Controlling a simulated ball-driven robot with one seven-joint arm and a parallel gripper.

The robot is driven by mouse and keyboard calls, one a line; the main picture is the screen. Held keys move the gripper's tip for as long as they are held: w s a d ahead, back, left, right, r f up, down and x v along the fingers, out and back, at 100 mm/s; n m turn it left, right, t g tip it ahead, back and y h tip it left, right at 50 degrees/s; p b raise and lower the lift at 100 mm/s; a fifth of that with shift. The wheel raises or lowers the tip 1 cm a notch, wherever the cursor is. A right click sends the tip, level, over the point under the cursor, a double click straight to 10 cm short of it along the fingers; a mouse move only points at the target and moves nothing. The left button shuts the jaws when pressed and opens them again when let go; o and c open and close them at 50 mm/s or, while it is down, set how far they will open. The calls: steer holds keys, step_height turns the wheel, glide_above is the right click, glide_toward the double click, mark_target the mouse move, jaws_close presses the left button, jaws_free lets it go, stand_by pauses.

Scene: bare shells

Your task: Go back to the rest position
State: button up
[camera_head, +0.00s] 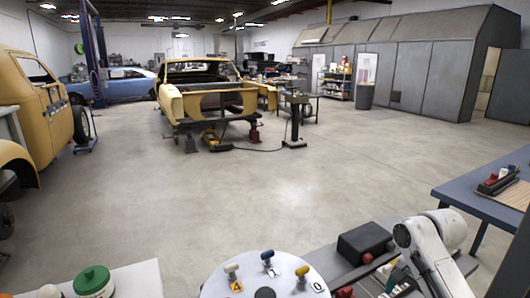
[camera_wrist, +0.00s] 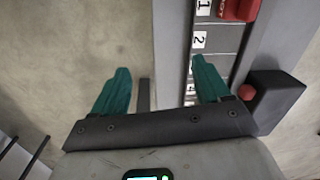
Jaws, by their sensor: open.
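My gripper (camera_wrist: 160,68) shows in the wrist view with its two teal fingers spread apart and nothing between them. It points down over the edge of a grey surface (camera_wrist: 172,40), with the floor to the left. The right finger overlaps a dark strip with numbered white labels (camera_wrist: 199,40). In the head view my white arm (camera_head: 432,255) reaches in at the lower right; the gripper itself cannot be made out there.
A black box (camera_head: 365,243) stands on the grey bench; the wrist view shows a dark box with a red knob (camera_wrist: 247,92) and a red block (camera_wrist: 238,9). A white disc (camera_head: 217,284) bears coloured pegs. A green-lidded jar (camera_head: 93,281) is at left. A blue table (camera_head: 461,190) is at right. Mid-floor is clear.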

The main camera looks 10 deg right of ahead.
steer(key=s+a+f+n+t+y, duration=0.1)
steer(key=s+a+f+n, duration=0.2)
steer(key=s+a+f, duration=0.4)
steer(key=s+a+f+n+y, duration=0.1)
steer(key=s+a+f+n, duration=0.2)
steer(key=s+a+f, duration=0.45)
steer(key=s+d+n+h, duration=0.2)
steer(key=s+n, duration=0.3)
steer(key=s, duration=1.4)
steer(key=shift+r+h, duration=0.15)
steer(key=shift+h, duration=0.15)
steer(key=shift+d, duration=0.1)
